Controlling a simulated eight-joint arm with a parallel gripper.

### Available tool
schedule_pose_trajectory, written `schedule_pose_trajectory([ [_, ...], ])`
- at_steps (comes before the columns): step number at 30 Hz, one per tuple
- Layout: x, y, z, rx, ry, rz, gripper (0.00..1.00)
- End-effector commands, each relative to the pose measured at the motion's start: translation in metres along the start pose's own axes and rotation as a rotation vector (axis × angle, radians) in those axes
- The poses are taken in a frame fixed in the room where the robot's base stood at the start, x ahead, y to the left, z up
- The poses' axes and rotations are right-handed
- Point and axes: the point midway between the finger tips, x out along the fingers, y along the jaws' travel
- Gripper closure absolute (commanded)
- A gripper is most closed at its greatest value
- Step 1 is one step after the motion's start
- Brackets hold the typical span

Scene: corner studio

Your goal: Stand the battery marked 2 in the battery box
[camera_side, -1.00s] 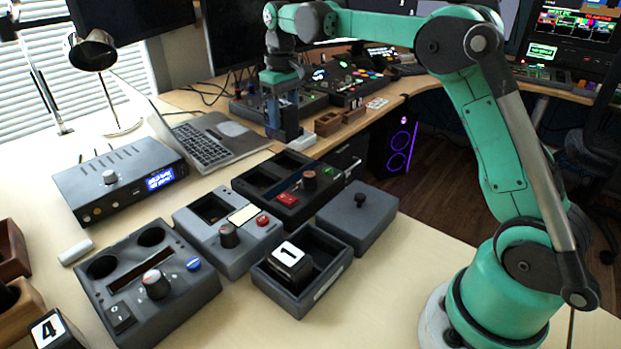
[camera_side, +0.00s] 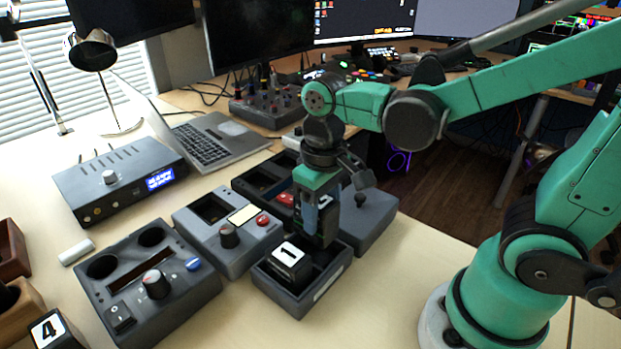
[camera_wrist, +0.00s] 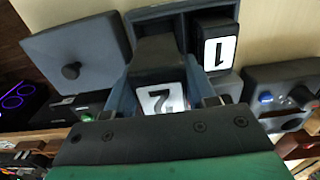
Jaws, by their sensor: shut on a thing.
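The battery box (camera_side: 283,300) is an open dark grey tray on the desk, also at the top of the wrist view (camera_wrist: 128,32). The battery marked 1 (camera_side: 289,262) stands in its left part; it also shows in the wrist view (camera_wrist: 217,47). My gripper (camera_side: 317,222) is at the box's back right part, pointing down. In the wrist view its fingers (camera_wrist: 162,98) are shut on the dark battery marked 2 (camera_wrist: 160,99), its white label between them. I cannot tell whether its lower end touches the box floor.
A grey lid with a knob (camera_side: 372,218) lies right behind the box. A grey device with a dial (camera_side: 228,236) stands close on the left, with a two-hole device (camera_side: 150,285) beyond it. The battery marked 4 (camera_side: 52,333) is at the lower left.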

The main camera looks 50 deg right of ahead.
Motion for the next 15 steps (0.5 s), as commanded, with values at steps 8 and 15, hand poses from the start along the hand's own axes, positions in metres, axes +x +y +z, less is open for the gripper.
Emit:
schedule_pose_trajectory([
  [8,0.027,0.000,-0.001,0.000,0.000,0.000,1.00],
  [15,0.042,0.000,0.000,0.000,0.001,0.000,1.00],
])
